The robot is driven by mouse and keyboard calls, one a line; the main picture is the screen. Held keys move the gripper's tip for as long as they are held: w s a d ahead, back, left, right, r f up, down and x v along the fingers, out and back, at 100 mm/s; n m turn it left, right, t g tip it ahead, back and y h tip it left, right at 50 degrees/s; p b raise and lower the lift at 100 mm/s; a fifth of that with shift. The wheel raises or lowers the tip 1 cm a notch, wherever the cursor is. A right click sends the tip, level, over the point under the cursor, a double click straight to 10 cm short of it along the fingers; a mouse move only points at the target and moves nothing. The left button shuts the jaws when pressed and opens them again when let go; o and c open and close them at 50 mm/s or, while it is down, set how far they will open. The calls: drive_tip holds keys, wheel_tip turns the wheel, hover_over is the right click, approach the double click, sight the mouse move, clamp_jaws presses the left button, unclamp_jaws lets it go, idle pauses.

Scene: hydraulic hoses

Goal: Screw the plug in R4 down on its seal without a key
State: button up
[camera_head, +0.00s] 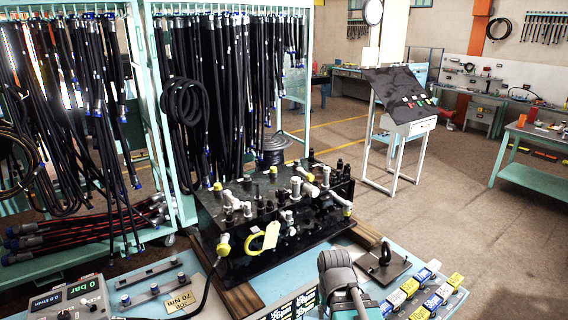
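A black hydraulic block (255,197) stands on the bench in the middle of the view. Several grey fittings and plugs stick out of its top and front, some with yellow caps or rings. A yellow loop with a tag (271,236) hangs at its front. I cannot read the port markings, so I cannot tell which plug is in R4, nor how it sits on its seal. A grey and teal part of my arm (341,280) shows at the bottom, in front of the block and apart from it in the picture. My gripper's fingers are not in view.
A gauge box reading 0 bar (72,302) and a 70 Nm card (180,302) lie at the front left. A black plate with a hook (383,266) and several coloured tags (410,286) lie at right. Hose racks (158,120) stand behind.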

wheel_tip(320, 180, down, 10)
drive_tip(key=b, duration=0.9)
drive_tip(key=shift+r, duration=0.1)
drive_tip(key=shift+o, duration=1.2)
drive_tip(key=shift+s, duration=0.15)
